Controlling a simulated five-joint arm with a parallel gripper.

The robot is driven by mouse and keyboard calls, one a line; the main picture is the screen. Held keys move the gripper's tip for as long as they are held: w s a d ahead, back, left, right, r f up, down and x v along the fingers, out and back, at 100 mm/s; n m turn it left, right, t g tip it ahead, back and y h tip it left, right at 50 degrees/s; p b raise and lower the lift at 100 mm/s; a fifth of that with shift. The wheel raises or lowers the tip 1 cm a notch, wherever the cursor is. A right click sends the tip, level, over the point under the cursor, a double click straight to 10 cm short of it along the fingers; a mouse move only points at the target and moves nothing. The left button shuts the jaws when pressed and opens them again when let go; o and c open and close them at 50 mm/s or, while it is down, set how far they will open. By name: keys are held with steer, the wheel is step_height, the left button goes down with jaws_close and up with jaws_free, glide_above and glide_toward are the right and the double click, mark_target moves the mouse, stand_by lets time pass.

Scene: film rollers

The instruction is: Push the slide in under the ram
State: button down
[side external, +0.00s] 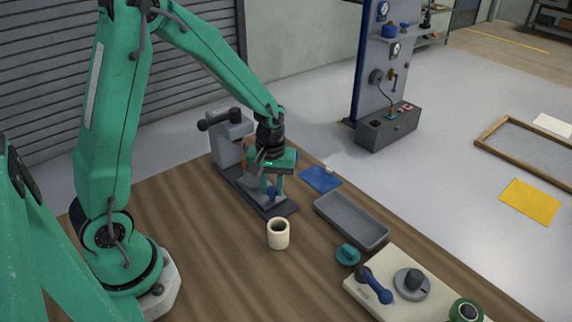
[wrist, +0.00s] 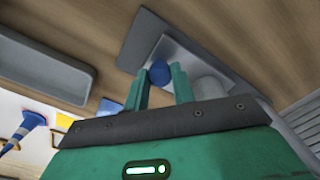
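The grey press (side external: 228,133) stands at the back of the wooden table, its ram largely hidden behind my gripper. Its dark base (side external: 278,209) extends toward the front right and also shows in the wrist view (wrist: 139,38). A light grey slide (wrist: 176,52) lies along the base, with a blue knob (wrist: 159,73) on it. The knob also shows below my gripper in the side view (side external: 271,193). My gripper (wrist: 160,72) points down over the slide. Its green fingers are apart, with the knob showing between their tips; contact with it cannot be told.
A cream cup (side external: 278,234) stands close to the base's front end. A grey tray (side external: 351,220), a blue cloth (side external: 320,179) and a teal round piece (side external: 348,254) lie to the right. A pale board (side external: 400,285) with a blue-handled tool is at front right. The table's front left is clear.

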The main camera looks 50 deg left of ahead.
steer(key=shift+a, duration=1.75)
steer(key=c, duration=1.2)
jaws_free()
steer(key=shift+o, duration=0.2)
steer(key=shift+r, duration=0.1)
step_height(320, 180, up, 8)
